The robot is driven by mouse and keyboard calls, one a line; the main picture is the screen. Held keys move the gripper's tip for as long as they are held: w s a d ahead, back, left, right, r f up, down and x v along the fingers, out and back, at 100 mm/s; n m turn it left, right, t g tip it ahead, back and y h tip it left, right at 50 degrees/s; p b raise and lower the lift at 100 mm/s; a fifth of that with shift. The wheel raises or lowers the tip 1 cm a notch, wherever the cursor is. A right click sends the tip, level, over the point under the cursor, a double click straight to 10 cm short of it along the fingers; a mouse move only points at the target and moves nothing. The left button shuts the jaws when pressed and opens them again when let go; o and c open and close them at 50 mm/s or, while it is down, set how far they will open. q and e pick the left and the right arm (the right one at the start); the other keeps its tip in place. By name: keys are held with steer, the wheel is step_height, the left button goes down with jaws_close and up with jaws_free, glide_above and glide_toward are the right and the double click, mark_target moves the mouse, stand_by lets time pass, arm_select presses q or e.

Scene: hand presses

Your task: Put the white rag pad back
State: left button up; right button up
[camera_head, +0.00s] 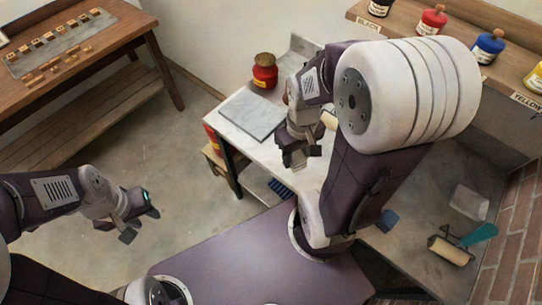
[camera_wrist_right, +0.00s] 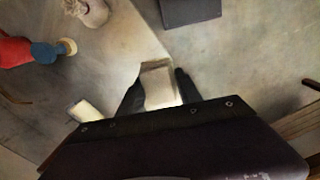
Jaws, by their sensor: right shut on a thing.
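The white rag pad (camera_wrist_right: 158,86) is between the two fingers of my right gripper (camera_wrist_right: 157,88) in the right wrist view, and the gripper is shut on it. In the head view my right gripper (camera_head: 299,158) is above the pale bench (camera_head: 312,172), near its left edge; I cannot make out the pad there. My left gripper (camera_head: 140,224) is at the left over the bare floor, its fingers apart and nothing between them.
A grey slab (camera_head: 253,115) and a red jar (camera_head: 264,72) stand on the bench. A cream cylinder (camera_head: 328,120) is just right of my right wrist. A roller (camera_head: 450,250), teal tool (camera_head: 478,235) and blue pad (camera_head: 388,220) lie lower right. Ink bottles (camera_head: 432,20) line a shelf.

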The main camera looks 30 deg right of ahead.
glide_above(272, 153)
step_height(272, 153, down, 7)
steer(key=shift+r, duration=0.1)
step_height(272, 153, down, 4)
steer(key=shift+s+r+b, duration=0.1)
steer(key=shift+s+b, duration=0.05)
steer(key=shift+b, duration=0.2)
steer(key=shift+f, duration=0.2)
steer(key=shift+f, duration=0.15)
steer(key=o, duration=1.3)
